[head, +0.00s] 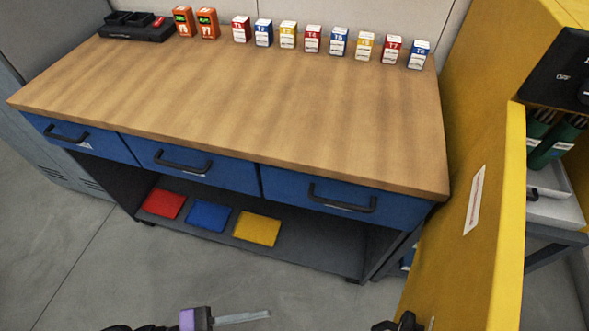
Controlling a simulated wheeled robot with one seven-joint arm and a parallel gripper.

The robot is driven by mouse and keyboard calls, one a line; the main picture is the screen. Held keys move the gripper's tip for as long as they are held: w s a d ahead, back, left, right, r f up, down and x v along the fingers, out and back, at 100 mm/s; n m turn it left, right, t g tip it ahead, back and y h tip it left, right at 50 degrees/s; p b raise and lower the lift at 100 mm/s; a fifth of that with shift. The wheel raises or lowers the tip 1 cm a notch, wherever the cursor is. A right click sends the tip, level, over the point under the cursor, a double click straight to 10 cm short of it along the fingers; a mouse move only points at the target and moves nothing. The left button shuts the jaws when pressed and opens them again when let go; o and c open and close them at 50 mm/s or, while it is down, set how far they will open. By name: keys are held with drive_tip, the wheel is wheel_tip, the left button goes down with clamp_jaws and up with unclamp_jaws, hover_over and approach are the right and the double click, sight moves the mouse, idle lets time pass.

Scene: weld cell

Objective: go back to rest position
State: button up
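What looks like the end of my arm with my gripper (197,318) shows at the bottom edge of the head view, left of centre. I see a dark part, a purple block and a thin grey bar pointing right. The rest is cut off by the frame, so I cannot tell whether the fingers are open or shut, or whether anything is held. It is low in front of the workbench (270,100), apart from it in the picture.
Several small labelled boxes (312,40), two orange devices (208,23) and a black tray (135,30) line the bench's back. Blue drawers (205,165) are shut. Red, blue and yellow pads (257,229) lie on the lower shelf. A yellow panel (475,200) stands right. Floor (60,250) in front is clear.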

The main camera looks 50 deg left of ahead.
drive_tip(key=w+d+f+n+g+y, duration=0.15)
drive_tip(key=d+y, duration=0.25)
drive_tip(key=d, duration=1.9)
drive_tip(key=d+r+n+y+p, duration=0.1)
drive_tip(key=d+r+n+y, duration=0.2)
drive_tip(key=d+r, duration=0.7)
drive_tip(key=shift+w+d+r+n+t, duration=0.45)
drive_tip(key=shift+r+n, duration=0.35)
drive_tip(key=shift+n, duration=0.25)
